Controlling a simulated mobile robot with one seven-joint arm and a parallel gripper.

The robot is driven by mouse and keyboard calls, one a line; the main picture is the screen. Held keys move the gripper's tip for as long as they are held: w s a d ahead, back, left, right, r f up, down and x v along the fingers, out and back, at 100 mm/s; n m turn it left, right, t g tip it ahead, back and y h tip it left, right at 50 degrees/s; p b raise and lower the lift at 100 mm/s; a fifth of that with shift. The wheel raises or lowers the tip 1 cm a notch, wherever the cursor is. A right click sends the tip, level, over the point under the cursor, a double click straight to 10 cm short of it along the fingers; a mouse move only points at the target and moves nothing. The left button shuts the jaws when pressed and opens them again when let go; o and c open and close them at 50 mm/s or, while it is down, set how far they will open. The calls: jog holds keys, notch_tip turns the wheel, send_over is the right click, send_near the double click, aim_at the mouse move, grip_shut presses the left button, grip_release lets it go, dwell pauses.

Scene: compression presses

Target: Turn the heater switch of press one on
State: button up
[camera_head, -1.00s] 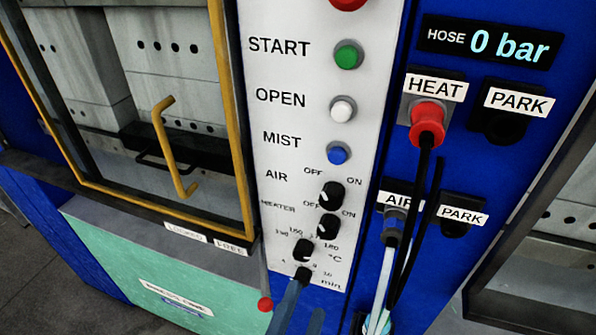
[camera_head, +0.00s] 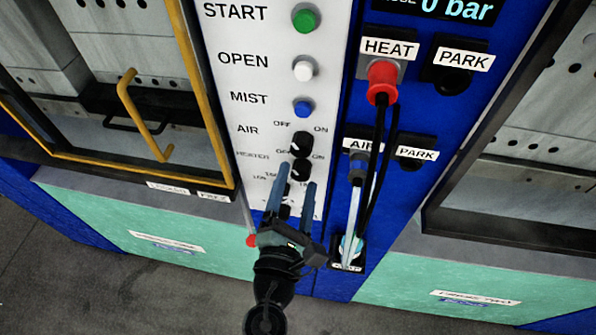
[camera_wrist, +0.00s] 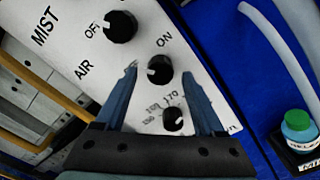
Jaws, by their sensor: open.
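The heater switch (camera_head: 301,170) of press one is a black round knob on the white panel, below the air knob. It also shows in the wrist view (camera_wrist: 159,70), where its white mark points left, toward the OFF side. My gripper (camera_head: 297,174) is open, with its two blue-grey fingers reaching up the panel. In the wrist view the fingertips (camera_wrist: 159,58) lie on either side of the heater knob in the picture. I cannot tell whether they touch it. The left finger hides the HEATER label there.
The air knob (camera_wrist: 119,27) is close above and the temperature dial (camera_wrist: 174,119) close below. A yellow door handle (camera_head: 140,115) juts out at left. Hoses hang from the red heat plug (camera_head: 382,80) at right.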

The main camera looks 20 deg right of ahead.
jog(key=shift+w+d, duration=0.4)
jog(key=shift+w, duration=0.15)
grip_shut()
